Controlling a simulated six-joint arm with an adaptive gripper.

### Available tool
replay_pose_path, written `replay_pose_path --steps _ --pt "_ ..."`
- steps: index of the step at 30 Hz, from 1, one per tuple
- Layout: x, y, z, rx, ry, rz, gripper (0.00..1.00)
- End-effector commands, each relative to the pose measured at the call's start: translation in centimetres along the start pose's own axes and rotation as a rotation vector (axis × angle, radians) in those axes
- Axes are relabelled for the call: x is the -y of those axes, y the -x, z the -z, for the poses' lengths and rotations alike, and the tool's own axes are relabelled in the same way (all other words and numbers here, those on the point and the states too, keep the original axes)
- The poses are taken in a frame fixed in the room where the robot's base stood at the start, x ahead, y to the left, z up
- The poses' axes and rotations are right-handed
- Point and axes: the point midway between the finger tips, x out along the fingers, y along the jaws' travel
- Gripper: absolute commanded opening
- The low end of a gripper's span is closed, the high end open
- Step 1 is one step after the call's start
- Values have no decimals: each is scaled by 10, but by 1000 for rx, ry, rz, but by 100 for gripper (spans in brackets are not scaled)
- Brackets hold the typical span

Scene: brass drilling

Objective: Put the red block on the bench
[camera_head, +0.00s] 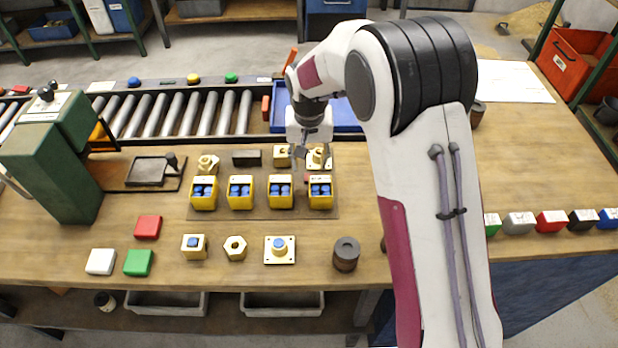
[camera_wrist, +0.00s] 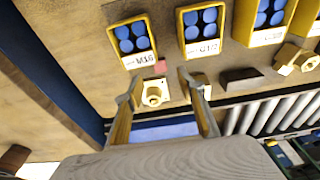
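A red block (camera_head: 148,227) lies flat on the wooden bench (camera_head: 320,225) at the left front, beside a green block and a white block. Another red block (camera_head: 551,221) sits in a row of coloured blocks at the right. A small red piece (camera_head: 307,179) lies near the yellow bins and also shows in the wrist view (camera_wrist: 160,67). My gripper (camera_head: 313,152) is over the back of the mat, with its fingers apart in the wrist view (camera_wrist: 163,88). A brass flanged fitting (camera_wrist: 155,92) shows between the fingers, apparently resting below them. I see nothing held.
Yellow bins (camera_head: 240,192) of blue-topped parts stand just in front of my gripper. A roller conveyor (camera_head: 185,115) and a blue tray (camera_head: 345,115) lie behind. A green machine (camera_head: 60,165) stands at left. Bare bench lies around the front parts.

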Motion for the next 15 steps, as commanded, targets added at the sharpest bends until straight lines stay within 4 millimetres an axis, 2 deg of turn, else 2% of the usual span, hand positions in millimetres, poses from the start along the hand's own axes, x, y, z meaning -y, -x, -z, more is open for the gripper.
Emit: replay_pose_path --steps 5,15 --pt "0 -11 0 0 0 0 39" --pt "0 -12 0 0 0 0 39"
